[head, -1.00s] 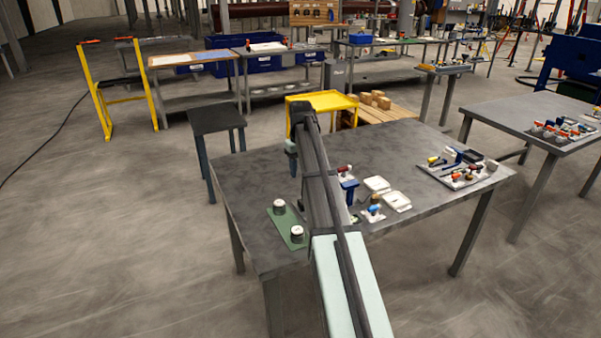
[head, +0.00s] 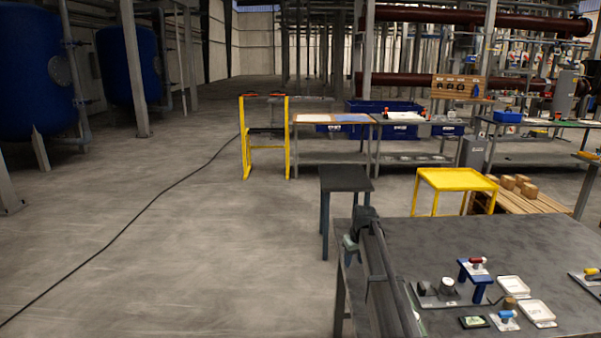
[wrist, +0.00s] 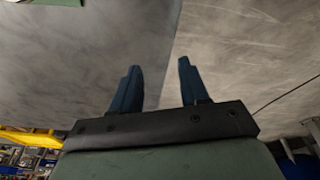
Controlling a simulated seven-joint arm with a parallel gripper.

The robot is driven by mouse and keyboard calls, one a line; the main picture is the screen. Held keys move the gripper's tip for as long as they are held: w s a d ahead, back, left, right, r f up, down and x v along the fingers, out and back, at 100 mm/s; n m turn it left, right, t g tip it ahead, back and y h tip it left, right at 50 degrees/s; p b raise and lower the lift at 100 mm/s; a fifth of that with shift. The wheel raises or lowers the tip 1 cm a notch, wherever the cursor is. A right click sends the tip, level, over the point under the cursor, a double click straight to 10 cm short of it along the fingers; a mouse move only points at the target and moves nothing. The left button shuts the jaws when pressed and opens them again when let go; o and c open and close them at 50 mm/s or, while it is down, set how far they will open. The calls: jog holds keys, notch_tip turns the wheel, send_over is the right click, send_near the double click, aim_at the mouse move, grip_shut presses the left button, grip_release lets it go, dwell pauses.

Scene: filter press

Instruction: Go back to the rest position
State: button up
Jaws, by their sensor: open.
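My gripper is at the end of my arm, over or beside the left edge of the grey table (head: 400,232) in the head view; its fingers are hard to make out there. In the wrist view my gripper (wrist: 159,65) shows two dark blue fingers standing apart with nothing between them. Below the fingers lie part of a grey surface, probably the tabletop, and the lighter floor (wrist: 230,50). The parts on the table stand to the right of my arm.
A blue stand (head: 483,281), white trays (head: 511,287) and a grey cylinder (head: 447,286) stand on the table. A dark side table (head: 346,178) and a yellow stand (head: 456,180) are behind it. The floor to the left is open, crossed by a cable (head: 150,212).

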jog(key=a+f+n, duration=0.1)
jog(key=a+f, duration=0.6)
jog(key=a, duration=0.1)
jog(key=s+a+f, duration=0.2)
jog(key=s+f, duration=0.2)
jog(key=f, duration=0.3)
jog(key=s+a+f, duration=0.3)
jog(key=s+f, duration=0.1)
jog(key=f, duration=0.2)
jog(key=s+d+f+m+g, duration=0.1)
jog(key=s+d+f+g, duration=0.1)
jog(key=s+f, duration=0.65)
jog(key=s+d+f+m+g, duration=0.1)
jog(key=s+d+f, duration=0.3)
jog(key=s, duration=0.8)
jog(key=s+d+f+g, duration=0.1)
jog(key=s+f+g, duration=0.1)
jog(key=s+f, duration=0.7)
jog(key=s+d+f+m+g, duration=0.1)
jog(key=s+d+g, duration=0.1)
jog(key=s, duration=1.2)
jog(key=s+d+f+m+g, duration=0.1)
jog(key=s+g, duration=0.1)
jog(key=s, duration=1.1)
jog(key=shift+s+d+f+m, duration=0.3)
jog(key=shift+s+d, duration=0.05)
jog(key=shift+s, duration=0.05)
